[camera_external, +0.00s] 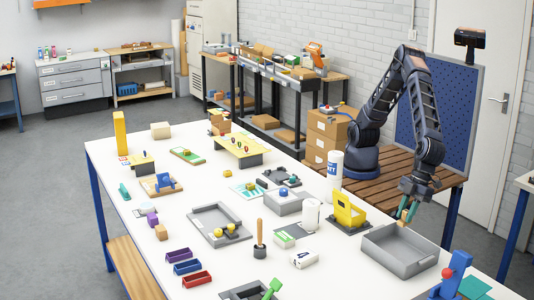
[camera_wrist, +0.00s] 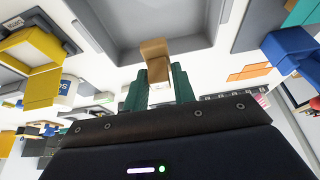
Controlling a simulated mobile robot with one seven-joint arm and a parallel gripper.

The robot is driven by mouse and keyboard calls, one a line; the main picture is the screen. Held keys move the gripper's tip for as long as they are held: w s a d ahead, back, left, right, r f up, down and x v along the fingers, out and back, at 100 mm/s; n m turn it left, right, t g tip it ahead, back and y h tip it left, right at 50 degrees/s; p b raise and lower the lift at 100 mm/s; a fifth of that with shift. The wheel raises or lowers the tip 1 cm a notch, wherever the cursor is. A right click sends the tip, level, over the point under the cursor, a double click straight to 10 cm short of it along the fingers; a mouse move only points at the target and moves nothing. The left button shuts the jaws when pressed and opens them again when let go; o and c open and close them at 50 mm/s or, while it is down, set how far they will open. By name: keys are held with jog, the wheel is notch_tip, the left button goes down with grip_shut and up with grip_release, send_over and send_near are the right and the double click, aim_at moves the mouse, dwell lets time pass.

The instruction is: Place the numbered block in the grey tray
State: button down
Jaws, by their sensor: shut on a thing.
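My gripper (camera_external: 405,212) is low at the back right of the white table, by the far edge of an empty grey tray (camera_external: 374,258). In the wrist view, its green fingers (camera_wrist: 159,88) are shut on a tan block (camera_wrist: 154,49). The block's far end overlaps the tray's near rim in that view; I cannot tell its height above it. No number is readable on the block's visible face. The grey tray (camera_wrist: 110,42) also fills the top middle of the wrist view, and its visible floor is bare.
Another grey tray (camera_external: 197,220) holds yellow pieces. Several tools and blocks crowd the table (camera_external: 180,225).

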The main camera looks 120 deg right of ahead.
notch_tip(320, 180, down, 12)
jog(key=shift+f, duration=0.2)
dwell(0.4)
jog(key=c, duration=1.1)
grip_release()
jog(key=shift+f, duration=0.1)
jog(key=shift+c, duration=0.2)
jog(key=v, duration=1.2)
jog(key=shift+w, duration=0.1)
